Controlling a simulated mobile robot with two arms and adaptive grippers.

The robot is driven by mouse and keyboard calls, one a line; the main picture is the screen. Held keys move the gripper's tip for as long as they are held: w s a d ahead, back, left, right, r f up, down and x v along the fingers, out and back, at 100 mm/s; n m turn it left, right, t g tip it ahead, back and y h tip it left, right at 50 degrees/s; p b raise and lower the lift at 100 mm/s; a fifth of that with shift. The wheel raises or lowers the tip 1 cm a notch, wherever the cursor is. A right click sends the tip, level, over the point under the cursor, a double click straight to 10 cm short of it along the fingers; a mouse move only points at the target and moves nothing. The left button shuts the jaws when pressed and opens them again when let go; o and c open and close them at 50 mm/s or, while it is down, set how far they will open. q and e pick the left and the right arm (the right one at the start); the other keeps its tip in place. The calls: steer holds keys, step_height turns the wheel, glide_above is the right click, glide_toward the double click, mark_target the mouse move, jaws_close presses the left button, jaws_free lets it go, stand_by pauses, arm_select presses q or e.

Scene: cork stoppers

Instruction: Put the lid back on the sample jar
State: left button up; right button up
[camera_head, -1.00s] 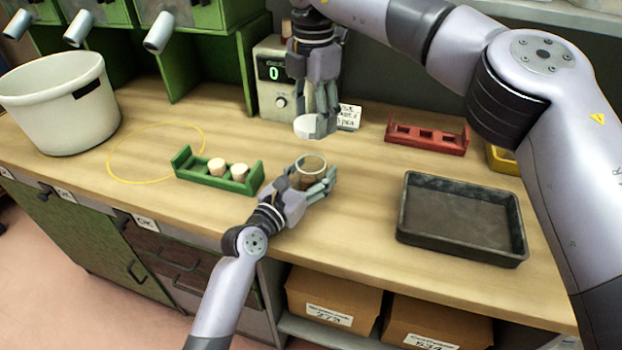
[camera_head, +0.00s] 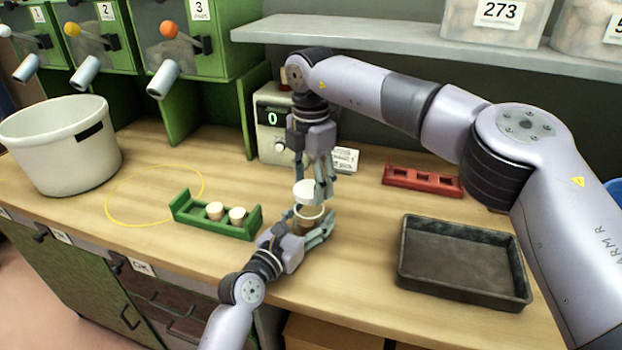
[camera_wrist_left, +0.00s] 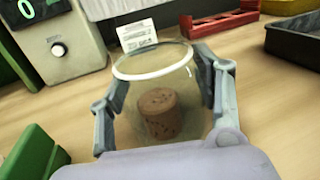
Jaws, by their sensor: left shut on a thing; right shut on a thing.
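The sample jar (camera_wrist_left: 187,100) is clear, with a white rim and a dark brown cork inside. It stands on the bench and its mouth looks open in the left wrist view. My left gripper (camera_head: 318,232) is shut around the jar's sides; its fingers (camera_wrist_left: 160,92) show on both sides of the glass. My right gripper (camera_head: 312,190) points down and is shut on the white lid (camera_head: 304,190). In the head view the lid is just above and behind the jar (camera_head: 308,218). The lid is out of the left wrist view.
A green rack (camera_head: 190,216) with two pale corks stands left of the jar. A dark tray (camera_head: 408,262) and a red rack (camera_head: 424,182) are to the right. Behind are a device reading 0 (camera_head: 271,140) and a small card (camera_head: 346,160). A white bucket (camera_head: 50,150) stands far left.

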mark_target(309, 219)
steer(key=shift+f, duration=0.9)
steer(key=shift+f, duration=0.5)
steer(key=m, duration=0.6)
steer(key=shift+s+m, duration=0.15)
steer(key=shift+m, duration=0.25)
steer(key=m, duration=0.6)
steer(key=shift+s, duration=0.1)
steer(key=o, duration=0.7)
steer(key=shift+o, duration=0.2)
